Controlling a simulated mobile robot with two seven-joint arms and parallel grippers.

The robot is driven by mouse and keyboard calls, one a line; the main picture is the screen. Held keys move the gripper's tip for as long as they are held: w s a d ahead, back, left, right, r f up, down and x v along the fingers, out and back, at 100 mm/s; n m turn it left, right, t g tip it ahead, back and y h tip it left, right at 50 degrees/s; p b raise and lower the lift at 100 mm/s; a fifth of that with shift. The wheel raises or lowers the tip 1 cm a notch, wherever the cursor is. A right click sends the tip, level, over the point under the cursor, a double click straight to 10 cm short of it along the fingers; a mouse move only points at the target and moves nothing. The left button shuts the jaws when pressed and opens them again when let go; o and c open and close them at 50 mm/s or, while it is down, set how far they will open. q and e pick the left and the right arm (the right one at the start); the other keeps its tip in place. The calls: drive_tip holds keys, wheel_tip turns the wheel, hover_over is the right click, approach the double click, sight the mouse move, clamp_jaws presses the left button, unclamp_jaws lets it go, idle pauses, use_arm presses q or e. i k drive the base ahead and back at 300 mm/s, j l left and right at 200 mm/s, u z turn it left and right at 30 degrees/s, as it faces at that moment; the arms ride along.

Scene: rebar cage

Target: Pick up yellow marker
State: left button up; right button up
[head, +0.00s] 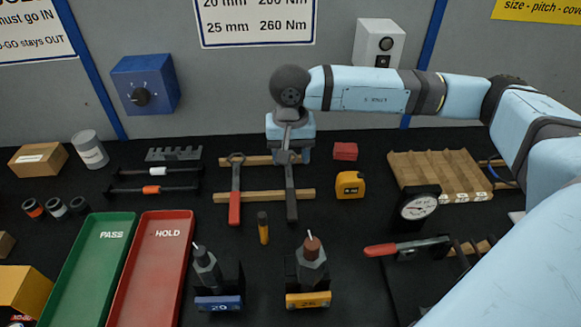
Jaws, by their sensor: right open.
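The yellow marker (264,234) lies or stands on the black table in front of the wooden rails; it is small, with a dark upper end and a yellow-orange lower end. My right gripper (287,156) points down over the upper wooden rail, behind the marker and apart from it. It is near the head of the black-handled wrench. The fingers are small and partly hidden against the wrench, and no held object shows. My left gripper is not in view.
A red-handled wrench (235,205) and a black-handled wrench (291,205) lie across the rails. Two tools stand in a blue-labelled holder (219,302) and a yellow-labelled holder (308,299). A tape measure (350,185), dial gauge (419,206) and red tray (152,265) are nearby.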

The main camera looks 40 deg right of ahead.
sight(263, 229)
drive_tip(key=k, duration=1.5)
